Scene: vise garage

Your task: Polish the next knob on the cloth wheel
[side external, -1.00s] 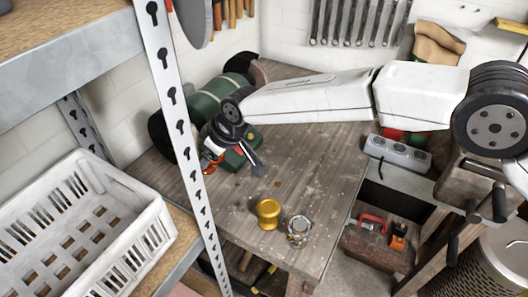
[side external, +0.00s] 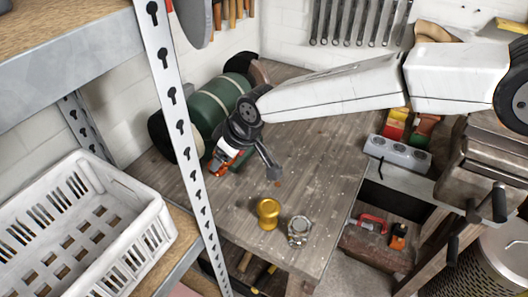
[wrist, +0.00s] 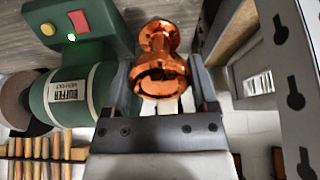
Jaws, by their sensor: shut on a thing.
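My gripper (side external: 222,164) is shut on a shiny copper knob (wrist: 160,72), which sits between the two fingers in the wrist view. In the side view the knob shows as a small orange piece, partly covered by the gripper. The green buffer (side external: 212,103) stands behind and left of my gripper on the bench. Its dark wheel (side external: 160,137) is at the near left end, and a brownish wheel (wrist: 15,100) shows in the wrist view. I see a gap between knob and wheel there. A gold knob (side external: 268,213) and a silvery knob (side external: 299,231) stand on the bench.
A metal shelf post (side external: 181,130) rises close to the left of my gripper. A white crate (side external: 150,235) sits on the shelf. A power strip (side external: 398,152) is at the bench's right. The middle of the bench (side external: 320,160) is clear.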

